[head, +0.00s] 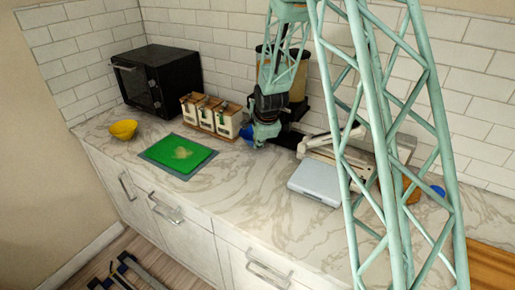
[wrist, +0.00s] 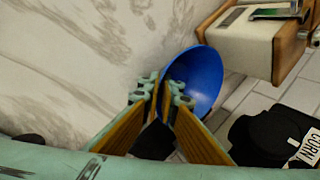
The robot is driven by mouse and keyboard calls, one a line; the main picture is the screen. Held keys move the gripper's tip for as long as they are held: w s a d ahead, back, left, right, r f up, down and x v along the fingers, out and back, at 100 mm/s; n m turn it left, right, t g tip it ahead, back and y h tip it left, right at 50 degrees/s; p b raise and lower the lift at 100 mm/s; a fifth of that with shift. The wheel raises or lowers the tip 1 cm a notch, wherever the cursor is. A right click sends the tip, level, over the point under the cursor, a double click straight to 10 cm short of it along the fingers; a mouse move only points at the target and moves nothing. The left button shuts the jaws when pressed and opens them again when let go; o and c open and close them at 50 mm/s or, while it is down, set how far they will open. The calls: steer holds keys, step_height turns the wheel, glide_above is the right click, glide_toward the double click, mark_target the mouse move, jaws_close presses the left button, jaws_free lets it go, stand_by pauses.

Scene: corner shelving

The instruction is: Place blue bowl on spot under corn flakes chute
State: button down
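The blue bowl (wrist: 200,75) is in the middle of the wrist view, with its hollow side showing. In the head view it is a small patch of blue (head: 246,133), partly hidden by my gripper (head: 262,142). In the wrist view my gripper (wrist: 162,88) has its fingertips close together on either side of the bowl's near wall, and looks shut on it. The corn flakes dispenser (head: 299,80) stands behind my arm with tan contents and a dark base. Its black part with a CORN label (wrist: 306,148) shows at the lower right. The spot under the chute is hidden.
A wooden rack of white containers (head: 212,115) stands left of my gripper. Further left are a green board (head: 180,154), a yellow bowl (head: 123,129) and a black oven (head: 158,80). A grey scale-like box (head: 316,182) sits to the right. The front counter (head: 240,190) is clear.

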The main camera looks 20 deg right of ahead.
steer(key=shift+f, duration=0.85)
steer(key=shift+f, duration=0.1)
steer(key=c, duration=3.2)
jaws_free()
steer(key=p+v, duration=0.3)
steer(key=v, duration=0.9)
